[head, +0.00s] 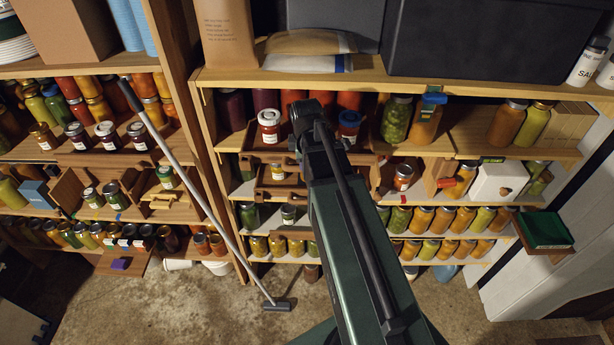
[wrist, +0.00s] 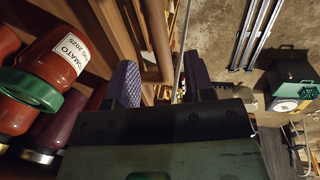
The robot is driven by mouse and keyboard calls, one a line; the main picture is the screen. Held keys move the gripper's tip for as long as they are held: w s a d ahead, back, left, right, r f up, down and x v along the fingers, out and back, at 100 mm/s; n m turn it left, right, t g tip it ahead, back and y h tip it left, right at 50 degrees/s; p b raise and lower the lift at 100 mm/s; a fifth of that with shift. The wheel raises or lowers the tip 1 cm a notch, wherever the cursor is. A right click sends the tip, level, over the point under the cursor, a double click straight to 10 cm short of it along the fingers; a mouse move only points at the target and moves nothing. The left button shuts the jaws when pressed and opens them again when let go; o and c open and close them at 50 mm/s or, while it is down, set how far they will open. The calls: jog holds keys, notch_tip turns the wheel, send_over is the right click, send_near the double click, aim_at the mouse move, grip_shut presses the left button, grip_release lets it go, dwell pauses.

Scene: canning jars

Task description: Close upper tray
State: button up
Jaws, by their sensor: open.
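The upper tray (head: 230,143) is a brown wooden tray on the right-hand rack, below the top shelf. It looks pulled forward, and a red jar with a white lid (head: 269,124) stands at it. My arm hides much of its middle and right part. A lower wooden tray (head: 268,190) sits beneath it, also sticking out. My gripper (wrist: 160,84) shows in the wrist view with its two purple-padded fingers apart and nothing held. Brown wood edges lie beyond and left of the fingers; contact cannot be told. In the head view my arm hides the fingers.
Jars crowd the shelves around the trays. In the wrist view, a jar labelled tomato (wrist: 60,58) and a green-lidded jar (wrist: 28,88) are close at left. A green tray (head: 545,229) juts out at right. Some floor is clear.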

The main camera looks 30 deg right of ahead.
jog(key=f+b, duration=0.1)
jog(key=f, duration=0.2)
jog(key=f+b, duration=0.1)
jog(key=shift+w+d+f+b, duration=0.2)
jog(key=shift+w+f+b, duration=0.15)
jog(key=shift+w, duration=0.05)
jog(key=shift+r, duration=0.15)
jog(key=shift+c, duration=0.5)
grip_shut()
